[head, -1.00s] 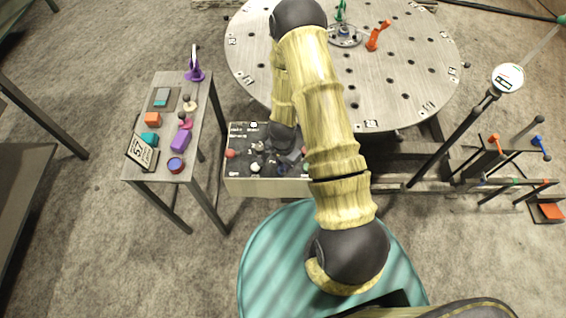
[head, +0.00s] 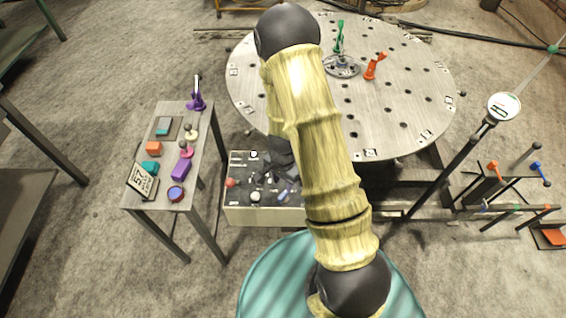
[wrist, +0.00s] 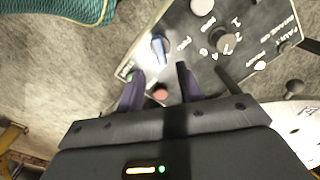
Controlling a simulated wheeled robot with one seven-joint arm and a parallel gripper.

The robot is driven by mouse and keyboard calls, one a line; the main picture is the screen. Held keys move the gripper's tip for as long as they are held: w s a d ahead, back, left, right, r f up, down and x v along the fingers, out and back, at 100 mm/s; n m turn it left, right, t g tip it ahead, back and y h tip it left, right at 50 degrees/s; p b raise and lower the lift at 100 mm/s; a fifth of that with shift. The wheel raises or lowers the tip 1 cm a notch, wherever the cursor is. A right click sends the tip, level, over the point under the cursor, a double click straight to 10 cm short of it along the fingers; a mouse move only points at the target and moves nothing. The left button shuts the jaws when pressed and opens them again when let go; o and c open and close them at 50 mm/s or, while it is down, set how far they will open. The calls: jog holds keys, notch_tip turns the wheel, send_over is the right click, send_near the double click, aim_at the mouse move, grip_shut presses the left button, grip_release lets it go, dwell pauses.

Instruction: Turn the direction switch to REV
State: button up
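The control panel (head: 265,215) is a low box with a dark top in front of the round table. In the wrist view its dark face (wrist: 180,55) carries a switch with a blue-and-white lever (wrist: 158,48), which I take to be the direction switch. Its small labels are not readable, so I cannot tell its setting. My gripper (wrist: 158,85) is open, its two dark fingers apart and pointing at the panel. The lever shows just beyond the gap between the fingertips; I see no contact. In the head view my arm partly hides the gripper and panel.
A red button (wrist: 160,92) shows between the fingers, and a grey knob (wrist: 226,42) is right of the lever. The round table (head: 400,110) stands behind the panel. A side table (head: 150,205) with small objects is at left, and a gauge stand (head: 504,106) at right.

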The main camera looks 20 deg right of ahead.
notch_tip(320, 180, up, 10)
jog(key=p, duration=0.1)
jog(key=shift+f, duration=0.1)
dwell(0.3)
jog(key=s+r+n+t, duration=0.1)
jog(key=s+r+n, duration=0.3)
jog(key=r, duration=0.4)
jog(key=s+r+n+t, duration=0.1)
jog(key=s+r+n, duration=0.3)
jog(key=r+n, duration=0.2)
jog(key=shift+r+n+t, duration=0.3)
jog(key=shift+r+n, duration=0.1)
jog(key=shift+r, duration=0.5)
dwell(1.3)
